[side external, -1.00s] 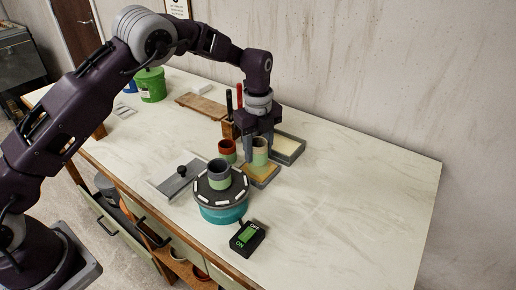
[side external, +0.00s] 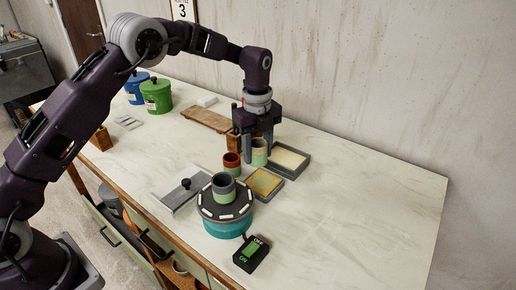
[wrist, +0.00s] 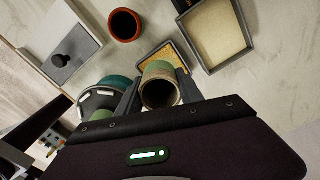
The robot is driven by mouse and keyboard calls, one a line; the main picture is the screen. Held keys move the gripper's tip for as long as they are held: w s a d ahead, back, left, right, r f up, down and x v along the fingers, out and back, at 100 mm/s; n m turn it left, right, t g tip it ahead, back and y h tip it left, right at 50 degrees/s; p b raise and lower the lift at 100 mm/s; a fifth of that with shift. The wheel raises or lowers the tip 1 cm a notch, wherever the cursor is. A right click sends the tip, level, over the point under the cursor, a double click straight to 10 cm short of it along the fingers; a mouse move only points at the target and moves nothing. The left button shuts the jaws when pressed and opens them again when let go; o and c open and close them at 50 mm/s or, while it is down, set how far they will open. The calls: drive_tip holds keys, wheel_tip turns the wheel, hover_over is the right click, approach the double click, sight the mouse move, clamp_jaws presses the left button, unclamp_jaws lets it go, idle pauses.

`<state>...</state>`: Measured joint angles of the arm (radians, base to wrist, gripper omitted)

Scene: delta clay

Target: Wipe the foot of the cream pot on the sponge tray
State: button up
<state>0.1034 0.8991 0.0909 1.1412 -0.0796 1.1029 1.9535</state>
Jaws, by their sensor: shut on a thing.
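My gripper (side external: 258,147) is shut on the cream pot (side external: 259,155), which has a cream upper part and a pale green lower part. It holds the pot upright by its sides at the back edge of the sponge tray (side external: 251,196). The tray is a grey frame with a yellow-tan sponge that looks greenish in places. In the wrist view the pot's open mouth (wrist: 160,93) faces the camera between the fingers, and the sponge tray (wrist: 146,54) shows partly behind it. The foot is hidden there; I cannot tell whether it touches the tray.
A red-brown pot (side external: 231,163) stands left of the held pot. A grey-and-green pot (side external: 223,187) stands on the turntable (side external: 228,226) in front. A shallow pale-filled tray (side external: 304,166) lies right. A switch box (side external: 250,254) sits near the front edge. The right of the table is clear.

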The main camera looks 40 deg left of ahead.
sight(257, 179)
drive_tip(key=shift+f, duration=3.1)
drive_tip(key=shift+d+f, duration=0.15)
drive_tip(key=shift+c, duration=0.6)
drive_tip(key=shift+d+f, duration=0.1)
drive_tip(key=shift+d, duration=1.45)
drive_tip(key=shift+a, duration=1.7)
drive_tip(key=shift+d, duration=1.75)
drive_tip(key=shift+a, duration=1.8)
drive_tip(key=shift+d, duration=1.75)
drive_tip(key=shift+a, duration=1.75)
drive_tip(key=shift+d+r, duration=0.1)
drive_tip(key=shift+r, duration=4)
